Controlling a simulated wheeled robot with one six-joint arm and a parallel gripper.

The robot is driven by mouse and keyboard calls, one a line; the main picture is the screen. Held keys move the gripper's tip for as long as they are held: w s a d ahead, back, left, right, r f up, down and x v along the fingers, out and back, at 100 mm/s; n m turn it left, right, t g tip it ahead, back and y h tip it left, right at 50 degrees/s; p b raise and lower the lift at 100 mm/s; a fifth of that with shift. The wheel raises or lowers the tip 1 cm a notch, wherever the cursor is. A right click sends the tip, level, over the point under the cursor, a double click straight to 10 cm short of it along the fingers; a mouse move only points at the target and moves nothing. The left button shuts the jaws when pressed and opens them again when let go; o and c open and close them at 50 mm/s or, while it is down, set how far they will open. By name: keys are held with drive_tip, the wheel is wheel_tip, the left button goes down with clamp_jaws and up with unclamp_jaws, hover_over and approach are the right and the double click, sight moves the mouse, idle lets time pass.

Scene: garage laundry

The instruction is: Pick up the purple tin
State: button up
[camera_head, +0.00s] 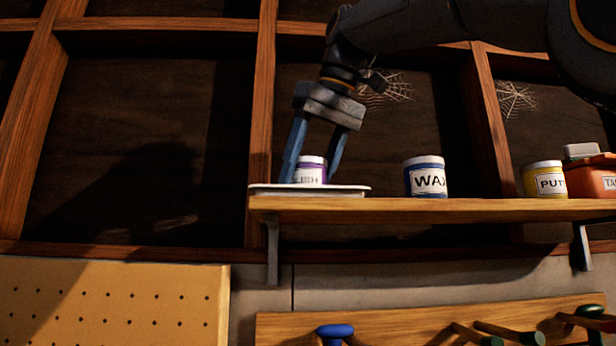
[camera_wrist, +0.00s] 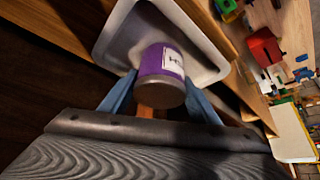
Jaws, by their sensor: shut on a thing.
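The purple tin (camera_head: 311,171) has a white label and a pale lid. It stands at the left end of the wall shelf, on or just over a white tray (camera_head: 346,189). My gripper (camera_head: 313,170) reaches down from above with its two blue fingers on either side of the tin, shut on it. In the wrist view the tin (camera_wrist: 163,70) sits between the blue fingers (camera_wrist: 160,100), with the white tray (camera_wrist: 112,40) behind it. I cannot tell whether the tin's base touches the tray.
On the wooden shelf (camera_head: 430,209) stand a blue WAX tin (camera_head: 425,178), a yellow PUTTY tin (camera_head: 543,180) and an orange box (camera_head: 595,181) to the right. A gap lies between the tray and the WAX tin. Pegboard (camera_head: 110,300) and hanging tools are below.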

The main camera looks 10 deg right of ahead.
drive_tip(key=shift+r, duration=0.1)
drive_tip(key=shift+s+r+b, duration=0.15)
drive_tip(key=shift+r+b, duration=0.15)
drive_tip(key=shift+r, duration=0.1)
drive_tip(key=shift+r+p, duration=0.35)
drive_tip(key=shift+r, duration=2.5)
drive_tip(key=shift+s+r, duration=0.15)
drive_tip(key=shift+s, duration=0.1)
drive_tip(key=s+b, duration=0.3)
drive_tip(key=s, duration=1.6)
drive_tip(key=shift+a, duration=0.35)
drive_tip(key=shift+s, duration=0.15)
